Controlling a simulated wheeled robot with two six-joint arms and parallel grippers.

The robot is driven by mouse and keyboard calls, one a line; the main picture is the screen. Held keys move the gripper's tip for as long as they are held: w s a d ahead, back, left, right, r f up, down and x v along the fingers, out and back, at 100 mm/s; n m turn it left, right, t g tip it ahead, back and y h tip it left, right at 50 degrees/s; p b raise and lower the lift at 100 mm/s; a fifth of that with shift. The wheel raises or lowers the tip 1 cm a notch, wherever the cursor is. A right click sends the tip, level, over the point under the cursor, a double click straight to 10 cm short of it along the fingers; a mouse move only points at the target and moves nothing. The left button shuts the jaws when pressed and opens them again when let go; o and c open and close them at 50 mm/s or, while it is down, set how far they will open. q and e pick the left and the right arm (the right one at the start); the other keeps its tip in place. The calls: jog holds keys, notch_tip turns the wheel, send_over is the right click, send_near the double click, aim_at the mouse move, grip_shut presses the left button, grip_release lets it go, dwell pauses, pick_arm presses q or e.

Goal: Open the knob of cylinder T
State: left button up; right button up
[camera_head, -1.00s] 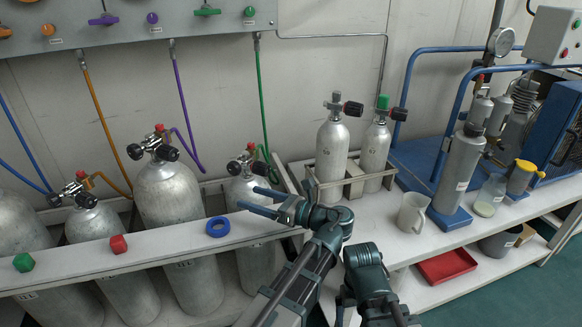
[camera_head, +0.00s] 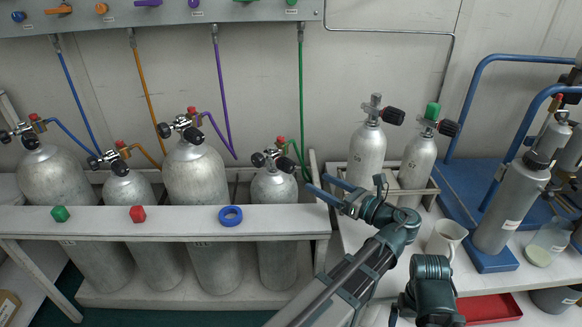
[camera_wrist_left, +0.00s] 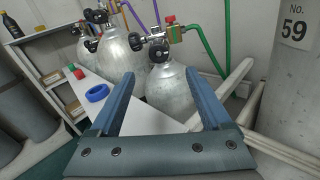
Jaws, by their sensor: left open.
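Several silver cylinders stand behind a white rail on the left, each with a valve and dark knobs. I cannot read a letter T on any of them. The cylinder nearest my left gripper (camera_head: 318,184) has a valve with black knobs (camera_head: 272,160) and a green hose. The gripper is open and empty, to the right of this cylinder and apart from its valve. In the left wrist view, this cylinder (camera_wrist_left: 173,88) shows between and beyond the open blue fingers (camera_wrist_left: 160,78), its valve (camera_wrist_left: 155,42) above the fingertips. My right gripper does not show.
The white rail (camera_head: 100,222) carries a green block (camera_head: 60,214), a red block (camera_head: 138,214) and a blue ring (camera_head: 230,216). Two smaller cylinders (camera_head: 367,150) stand in a rack on the right bench, near my left arm. A beige mug (camera_head: 446,238) and a red tray (camera_head: 488,308) are farther right.

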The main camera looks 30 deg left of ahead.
aim_at(292, 169)
pick_arm(q)
jog(key=a, duration=0.4)
jog(key=w+a, duration=0.1)
jog(key=a, duration=0.3)
jog(key=w+a, duration=0.1)
jog(key=a, duration=0.3)
jog(key=shift+w, duration=0.15)
grip_shut()
